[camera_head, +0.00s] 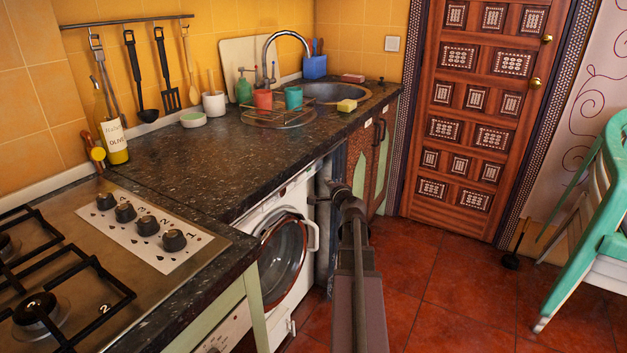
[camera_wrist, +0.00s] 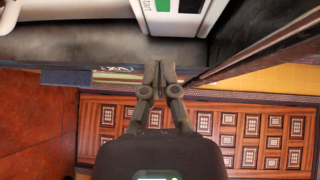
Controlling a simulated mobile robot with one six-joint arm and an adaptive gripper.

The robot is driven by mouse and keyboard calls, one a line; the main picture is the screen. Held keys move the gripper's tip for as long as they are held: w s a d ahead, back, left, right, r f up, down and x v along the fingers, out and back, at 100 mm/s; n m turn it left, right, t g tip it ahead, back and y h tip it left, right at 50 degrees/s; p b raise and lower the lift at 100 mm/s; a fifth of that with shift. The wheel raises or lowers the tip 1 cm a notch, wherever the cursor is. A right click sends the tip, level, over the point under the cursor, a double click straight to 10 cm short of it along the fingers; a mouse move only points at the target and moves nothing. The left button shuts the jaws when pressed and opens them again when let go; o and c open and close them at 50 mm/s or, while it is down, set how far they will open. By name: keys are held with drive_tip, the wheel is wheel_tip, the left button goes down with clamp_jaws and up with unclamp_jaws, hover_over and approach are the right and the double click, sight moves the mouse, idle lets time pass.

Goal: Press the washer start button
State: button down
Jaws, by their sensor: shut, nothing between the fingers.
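The white washer (camera_head: 270,208) stands under the dark countertop in the head view, its round door (camera_head: 284,254) facing the room. In the wrist view, part of its white front panel (camera_wrist: 175,22) shows at the top edge. In the head view my arm partly hides the gripper.
The dark countertop (camera_head: 190,160) overhangs the washer front. A gas stove (camera_head: 90,270) is at the left. A patterned wooden door (camera_head: 480,110) stands at the back. A green and white chair (camera_head: 590,220) is at the right. The red tiled floor (camera_head: 450,300) is clear in between.

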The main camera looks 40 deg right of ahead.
drive_tip(key=shift+s+a+f+m+h+b, duration=0.2)
drive_tip(key=shift+s+m+h+b, duration=0.25)
drive_tip(key=shift+s, duration=0.25)
drive_tip(key=shift+s+a+f+m+h+b, duration=0.2)
drive_tip(key=shift+s+m+h+b, duration=0.2)
drive_tip(key=shift+s, duration=0.25)
drive_tip(key=shift+w+d, duration=0.1)
drive_tip(key=shift+w+a+x, duration=0.25)
drive_tip(key=shift+a+x, duration=0.2)
drive_tip(key=shift+x, duration=1.65)
drive_tip(key=shift+w+a+x, duration=0.25)
drive_tip(key=shift+a+x, duration=0.2)
drive_tip(key=shift+x, duration=1.65)
drive_tip(key=shift+w+a+x, duration=0.25)
drive_tip(key=shift+a+x, duration=0.15)
drive_tip(key=shift+x, duration=1.7)
drive_tip(key=shift+r, duration=0.1)
